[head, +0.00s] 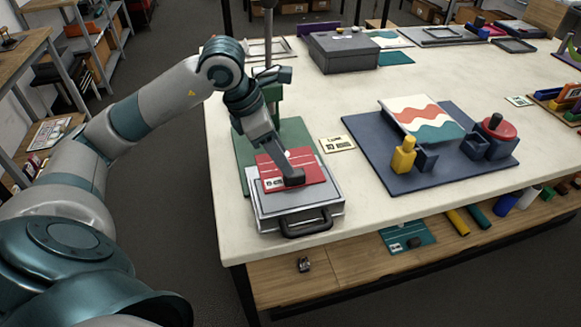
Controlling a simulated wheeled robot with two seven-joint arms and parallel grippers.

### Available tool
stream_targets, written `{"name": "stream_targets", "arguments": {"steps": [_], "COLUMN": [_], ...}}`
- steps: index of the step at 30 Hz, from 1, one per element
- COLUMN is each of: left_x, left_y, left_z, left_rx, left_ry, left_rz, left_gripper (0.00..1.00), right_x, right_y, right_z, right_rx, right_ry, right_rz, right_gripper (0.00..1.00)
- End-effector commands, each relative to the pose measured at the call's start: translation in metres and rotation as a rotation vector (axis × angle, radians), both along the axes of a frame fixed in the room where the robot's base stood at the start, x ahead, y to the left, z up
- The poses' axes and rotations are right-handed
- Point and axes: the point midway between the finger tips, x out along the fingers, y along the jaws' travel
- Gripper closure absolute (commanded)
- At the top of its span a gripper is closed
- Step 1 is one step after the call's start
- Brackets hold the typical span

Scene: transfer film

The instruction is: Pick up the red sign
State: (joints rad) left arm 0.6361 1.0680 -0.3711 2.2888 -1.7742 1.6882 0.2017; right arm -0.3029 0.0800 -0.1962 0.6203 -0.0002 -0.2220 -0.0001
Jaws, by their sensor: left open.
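The red sign (313,168) lies flat on a grey case (268,220) with a dark handle, near the table's front left corner. It has white lettering and a pale line across it. My left gripper (292,176) is open and reaches down over the middle of the sign, hiding part of it. I cannot tell whether the fingers touch the sign. My right gripper is out of view.
A green mat (243,150) lies partly under the case, with a green press-like stand (270,92) behind. A small label card (338,144) and a navy board (390,178) with a wavy print, a yellow bottle (403,158) and a red round object are to the right.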

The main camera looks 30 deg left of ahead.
Motion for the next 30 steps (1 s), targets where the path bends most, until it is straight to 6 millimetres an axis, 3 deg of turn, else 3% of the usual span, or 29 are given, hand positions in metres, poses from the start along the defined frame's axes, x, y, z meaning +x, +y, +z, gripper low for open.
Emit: {"name": "stream_targets", "arguments": {"steps": [17, 23, 30], "left_x": [0.002, 0.005, 0.012], "left_y": [-0.005, -0.016, -0.021], "left_z": [-0.009, -0.028, -0.049], "left_rx": [-0.001, -0.002, 0.0], "left_ry": [0.003, 0.005, 0.001], "left_rz": [-0.001, -0.002, 0.0], "left_gripper": [0.55, 0.55, 0.55], "right_x": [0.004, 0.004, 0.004], "right_y": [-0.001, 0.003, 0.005], "right_z": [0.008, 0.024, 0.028], "right_rx": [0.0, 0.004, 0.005], "right_ry": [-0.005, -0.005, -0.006], "right_rz": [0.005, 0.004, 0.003], "right_gripper": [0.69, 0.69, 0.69]}}
